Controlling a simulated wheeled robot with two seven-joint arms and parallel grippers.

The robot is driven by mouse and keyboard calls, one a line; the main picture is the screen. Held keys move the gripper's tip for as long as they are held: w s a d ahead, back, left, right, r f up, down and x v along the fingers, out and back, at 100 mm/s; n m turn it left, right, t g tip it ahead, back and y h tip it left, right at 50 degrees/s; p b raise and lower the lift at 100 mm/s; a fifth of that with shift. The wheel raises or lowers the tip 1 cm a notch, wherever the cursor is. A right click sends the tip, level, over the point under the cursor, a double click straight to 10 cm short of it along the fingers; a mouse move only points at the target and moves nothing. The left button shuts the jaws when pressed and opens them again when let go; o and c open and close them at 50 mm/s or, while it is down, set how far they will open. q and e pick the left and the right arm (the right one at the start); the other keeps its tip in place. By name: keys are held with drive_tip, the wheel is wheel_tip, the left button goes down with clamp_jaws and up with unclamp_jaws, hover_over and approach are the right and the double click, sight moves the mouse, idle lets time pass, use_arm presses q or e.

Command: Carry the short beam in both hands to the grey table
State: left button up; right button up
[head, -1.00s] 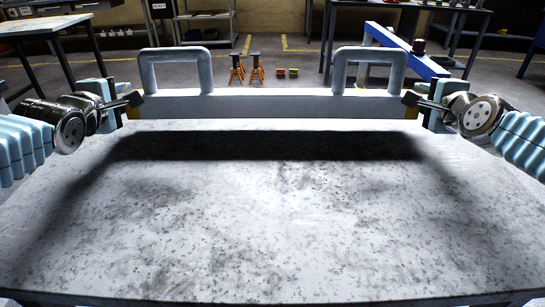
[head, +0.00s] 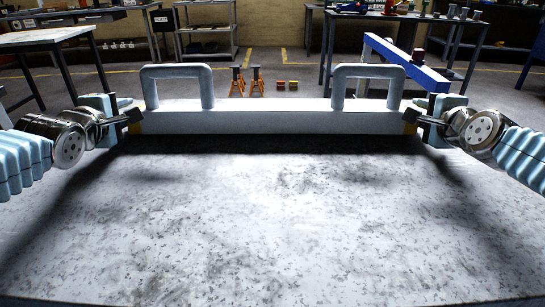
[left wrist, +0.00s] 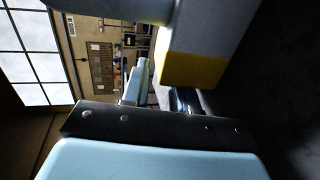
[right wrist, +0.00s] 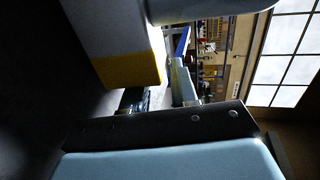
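The short beam (head: 270,121) is a pale grey bar with two upright loop handles and yellow ends. It lies crosswise and level over the far part of the grey table (head: 270,220), whose top is mottled. A dark shadow runs just below it; I cannot tell whether it touches the top. My left gripper (head: 134,115) is shut on its left end, and my right gripper (head: 412,116) on its right end. The beam's yellow ends show close up in the left wrist view (left wrist: 192,70) and right wrist view (right wrist: 130,70). The finger contact itself is mostly hidden.
The near tabletop is bare. A blue bar (head: 405,62) slants behind the right handle. Another table (head: 50,37) stands at back left, and shelving (head: 207,30) at the back.

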use_arm(q)
drive_tip(key=o, duration=0.5)
drive_tip(key=shift+a, duration=0.2)
use_arm(e)
drive_tip(key=shift+d, duration=0.25)
drive_tip(key=o, duration=0.5)
use_arm(q)
drive_tip(key=v, duration=1.1)
drive_tip(key=shift+s, duration=0.45)
use_arm(e)
drive_tip(key=shift+s+r, duration=0.1)
drive_tip(key=shift+s, duration=0.2)
use_arm(q)
drive_tip(key=shift+r, duration=0.1)
use_arm(e)
drive_tip(key=v, duration=1.1)
drive_tip(key=shift+s, duration=0.25)
use_arm(q)
drive_tip(key=shift+s, duration=0.15)
use_arm(e)
drive_tip(key=shift+s, duration=0.1)
